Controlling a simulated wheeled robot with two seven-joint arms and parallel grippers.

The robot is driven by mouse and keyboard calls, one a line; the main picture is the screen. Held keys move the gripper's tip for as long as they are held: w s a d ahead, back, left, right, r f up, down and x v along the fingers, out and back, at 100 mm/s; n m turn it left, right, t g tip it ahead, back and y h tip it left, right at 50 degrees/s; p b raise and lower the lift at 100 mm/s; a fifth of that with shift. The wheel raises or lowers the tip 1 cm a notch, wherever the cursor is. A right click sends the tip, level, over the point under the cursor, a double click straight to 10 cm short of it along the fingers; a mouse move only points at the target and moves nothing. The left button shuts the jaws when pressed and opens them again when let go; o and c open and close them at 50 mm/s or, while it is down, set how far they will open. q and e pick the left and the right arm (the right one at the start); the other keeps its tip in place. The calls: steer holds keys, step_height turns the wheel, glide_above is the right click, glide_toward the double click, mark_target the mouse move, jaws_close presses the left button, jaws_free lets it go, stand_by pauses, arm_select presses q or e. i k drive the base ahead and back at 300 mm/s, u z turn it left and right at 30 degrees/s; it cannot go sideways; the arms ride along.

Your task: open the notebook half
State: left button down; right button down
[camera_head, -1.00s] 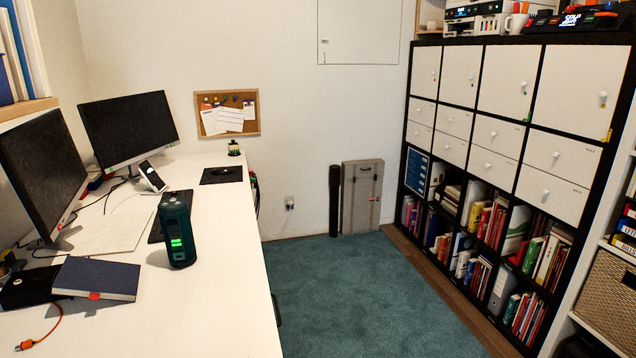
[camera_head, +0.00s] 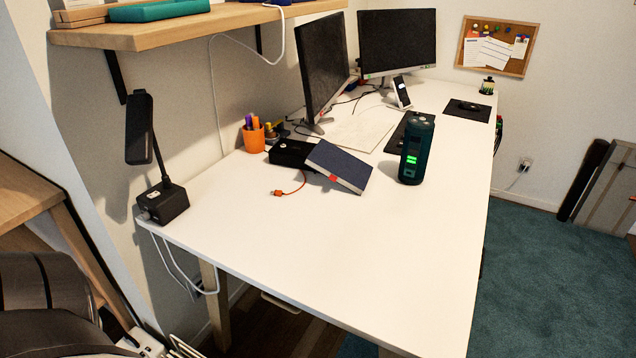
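A dark blue notebook (camera_head: 341,163) with a red tab at its near edge lies shut on the white desk (camera_head: 330,240). It is tilted, its left side resting on or against a black box (camera_head: 291,152). Neither of my grippers shows in the head view.
A dark green cylinder (camera_head: 416,150) with a lit green display stands right of the notebook. An orange cable (camera_head: 292,186), an orange pen cup (camera_head: 253,136) and a black lamp (camera_head: 160,200) are to the left. Two monitors (camera_head: 325,66) stand behind. The desk's near part is clear.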

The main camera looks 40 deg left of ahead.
mark_target(341, 165)
steer(key=u, duration=3.6)
steer(key=k, duration=0.55)
steer(key=z, duration=1.15)
